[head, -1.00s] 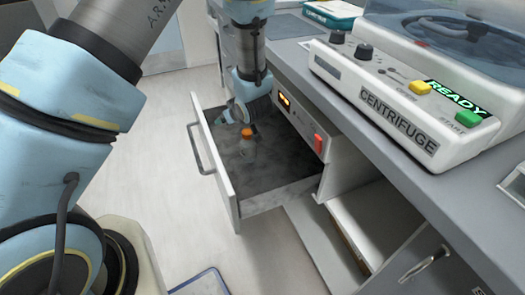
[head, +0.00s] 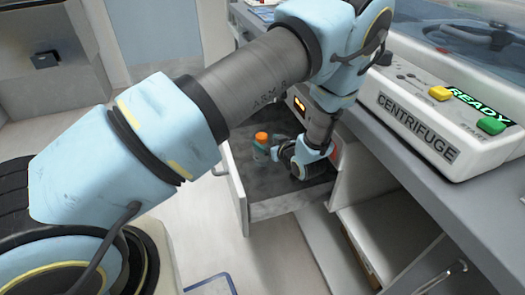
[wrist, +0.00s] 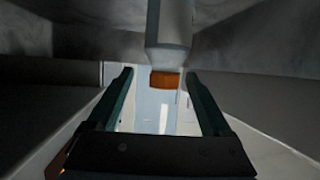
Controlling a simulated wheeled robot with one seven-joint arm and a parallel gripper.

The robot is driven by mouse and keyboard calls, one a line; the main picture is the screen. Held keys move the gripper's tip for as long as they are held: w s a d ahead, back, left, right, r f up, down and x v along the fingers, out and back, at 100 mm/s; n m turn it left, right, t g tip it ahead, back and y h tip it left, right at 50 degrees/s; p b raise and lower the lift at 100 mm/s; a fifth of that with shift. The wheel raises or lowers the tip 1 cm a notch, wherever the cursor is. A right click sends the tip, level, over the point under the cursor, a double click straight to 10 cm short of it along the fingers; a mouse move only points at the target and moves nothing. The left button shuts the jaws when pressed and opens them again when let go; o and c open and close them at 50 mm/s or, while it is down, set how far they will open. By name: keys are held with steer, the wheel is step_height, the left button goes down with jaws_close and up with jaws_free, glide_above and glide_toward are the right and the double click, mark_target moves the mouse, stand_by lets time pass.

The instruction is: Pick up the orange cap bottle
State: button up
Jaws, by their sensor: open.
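The orange cap bottle (head: 261,151) stands upright in the open drawer (head: 237,190), a clear-looking body under an orange cap. My gripper (head: 279,152) is low in the drawer, just right of the bottle, its fingers pointing toward it. In the wrist view the bottle (wrist: 168,25) appears upside down, its orange cap (wrist: 165,81) lined up with the gap between the two green fingers of my gripper (wrist: 160,78). The fingers are apart and nothing is held. I cannot tell whether the bottle is between the fingertips or just beyond them.
The drawer walls surround the gripper closely. The counter (head: 400,160) overhangs on the right, with a centrifuge (head: 430,120) on it. An open shelf compartment (head: 375,225) lies below. The floor left of the drawer is clear.

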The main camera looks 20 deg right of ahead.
steer(key=x, duration=0.4)
steer(key=p+x, duration=0.1)
steer(key=x, duration=0.1)
steer(key=shift+a+r, duration=0.1)
steer(key=shift+a, duration=0.25)
jaws_close()
stand_by(0.3)
